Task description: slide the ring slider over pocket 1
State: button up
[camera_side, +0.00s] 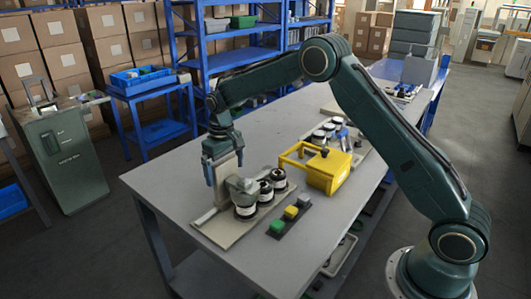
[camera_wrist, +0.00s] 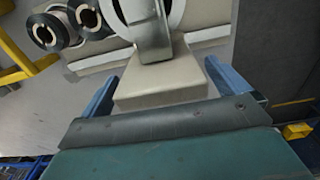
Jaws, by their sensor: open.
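My gripper (camera_side: 223,170) is open at the left end of the beige base plate (camera_side: 207,226) on the table. In the wrist view its blue fingers stand on either side of a beige block (camera_wrist: 160,84), with no clear contact. Just beyond the block is a grey metal piece (camera_wrist: 148,35) in front of a pale round part; the grey piece also shows in the side view (camera_side: 241,184). Several black-and-white rolls (camera_side: 265,191) stand in a row on the plate. I cannot tell for sure which part is the ring slider, and pocket 1 is not clearly visible.
A yellow frame (camera_side: 327,173) stands right of the rolls. A dark strip with green and yellow buttons (camera_side: 290,213) lies in front of them. A tray with several round items (camera_side: 326,131) is behind. The table's left far area is clear.

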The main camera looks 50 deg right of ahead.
notch_tip(320, 180, up, 14)
jog(key=shift+f, duration=0.15)
dwell(0.5)
dwell(0.3)
jog(key=s+r+t, duration=0.1)
jog(key=s+r, duration=0.5)
jog(key=s, duration=0.3)
jog(key=s+r+t, duration=0.2)
jog(key=s+r, duration=0.4)
jog(key=s, duration=0.4)
jog(key=s+f+t, duration=0.1)
jog(key=s+f, duration=0.2)
jog(key=s, duration=0.6)
jog(key=s+f+t, duration=0.1)
jog(key=s+f, duration=0.2)
jog(key=s, duration=0.7)
jog(key=shift+s+a+t, duration=0.25)
jog(key=shift+s+t, duration=0.05)
